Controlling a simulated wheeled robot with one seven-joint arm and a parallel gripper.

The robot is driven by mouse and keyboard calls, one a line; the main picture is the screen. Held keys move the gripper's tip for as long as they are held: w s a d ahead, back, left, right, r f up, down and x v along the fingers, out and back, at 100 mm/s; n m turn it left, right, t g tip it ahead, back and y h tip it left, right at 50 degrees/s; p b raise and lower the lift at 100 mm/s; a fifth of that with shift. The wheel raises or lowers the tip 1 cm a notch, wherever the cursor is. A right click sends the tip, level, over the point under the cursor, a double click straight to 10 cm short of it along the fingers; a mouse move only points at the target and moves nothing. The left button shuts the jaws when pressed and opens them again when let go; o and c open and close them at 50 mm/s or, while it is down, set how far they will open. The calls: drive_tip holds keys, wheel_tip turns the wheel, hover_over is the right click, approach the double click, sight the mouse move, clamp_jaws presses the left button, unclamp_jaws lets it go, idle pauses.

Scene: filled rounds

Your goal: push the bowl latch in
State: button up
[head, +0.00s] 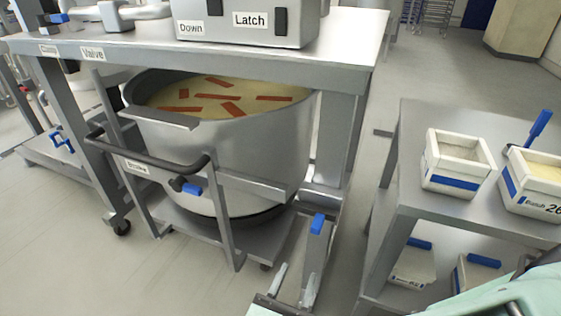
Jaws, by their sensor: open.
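A grey metal housing (235,32) stands on the steel table and carries a "Latch" label (250,19) and a "Down" label (190,29). A dark upright tab (281,21) sits just right of the "Latch" label; its depth of travel cannot be told. The large steel bowl (235,150) is under the table on a low wheeled frame, with pale contents and red strips. My gripper (297,270) is low at the bottom edge, its two metal fingers apart and empty. It is in front of the bowl's frame, well below the housing, touching neither visibly.
The steel table (345,45) overhangs the bowl. A handle bar (150,155) and blue-tipped knob (190,189) project in front. A blue-topped lever (317,224) stands near my gripper. A right-hand shelf (425,120) holds white boxes (458,183). Floor is clear at lower left.

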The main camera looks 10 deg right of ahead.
sight(315, 229)
drive_tip(key=x, duration=1.5)
drive_tip(key=shift+w+d, duration=0.25)
drive_tip(key=shift+w, duration=0.05)
